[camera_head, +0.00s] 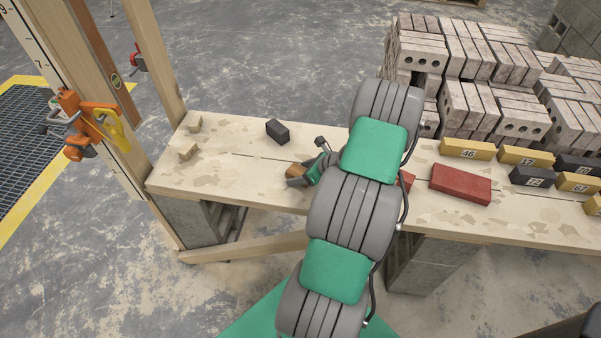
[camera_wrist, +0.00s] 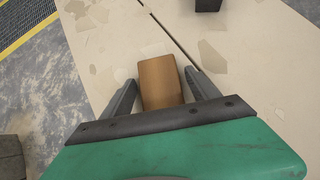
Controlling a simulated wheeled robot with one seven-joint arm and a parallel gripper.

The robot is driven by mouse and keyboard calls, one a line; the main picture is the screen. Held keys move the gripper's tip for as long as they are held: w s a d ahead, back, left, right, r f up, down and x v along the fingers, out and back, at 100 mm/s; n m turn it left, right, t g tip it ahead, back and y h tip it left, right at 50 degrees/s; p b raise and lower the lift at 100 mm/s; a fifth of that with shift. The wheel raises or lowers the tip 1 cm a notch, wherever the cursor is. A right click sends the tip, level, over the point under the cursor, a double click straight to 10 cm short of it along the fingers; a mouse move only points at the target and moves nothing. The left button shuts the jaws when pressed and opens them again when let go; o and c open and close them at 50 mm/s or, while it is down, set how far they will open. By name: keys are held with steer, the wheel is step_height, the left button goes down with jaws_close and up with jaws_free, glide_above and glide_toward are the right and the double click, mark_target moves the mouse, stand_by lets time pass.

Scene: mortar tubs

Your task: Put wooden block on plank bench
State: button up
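The wooden block (camera_wrist: 161,83) is a plain brown piece between the two fingers of my gripper (camera_wrist: 160,80) in the wrist view. Narrow gaps show between the fingers and its sides, so my gripper looks open around it. In the head view, the wooden block (camera_head: 297,170) shows at the tip of my gripper (camera_head: 296,176), over the plank bench (camera_head: 230,165). It appears to rest on the bench top, though its underside is hidden. My arm covers part of the bench and of the gripper.
A black block (camera_head: 278,131) lies behind the gripper. A red brick (camera_head: 460,184) and numbered yellow and black blocks (camera_head: 467,150) lie to the right. Brick stacks (camera_head: 490,70) stand behind; a wooden post (camera_head: 155,60) rises at left.

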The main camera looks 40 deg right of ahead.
steer(key=shift+r, duration=0.1)
steer(key=shift+s+d+r, duration=0.1)
steer(key=shift+s+r, duration=0.05)
steer(key=shift+r, duration=0.1)
steer(key=v, duration=1.1)
steer(key=w+a+r+n+g, duration=0.25)
steer(key=a+r+n, duration=0.25)
steer(key=a+n, duration=0.45)
steer(key=w+a+r+n+g, duration=0.2)
steer(key=a+r+n+g, duration=0.15)
steer(key=a+n, duration=0.65)
steer(key=s+a+r+n+h, duration=0.1)
steer(key=s+a+r+n, duration=0.2)
steer(key=a+n, duration=0.4)
steer(key=s+a+r+n+h, duration=0.1)
steer(key=s+a+r+n, duration=0.3)
steer(key=s+a+n, duration=0.1)
steer(key=shift+s+a+n+p, duration=0.35)
steer(key=shift+a+n, duration=0.5)
steer(key=shift+a, duration=0.2)
steer(key=shift+d, duration=0.1)
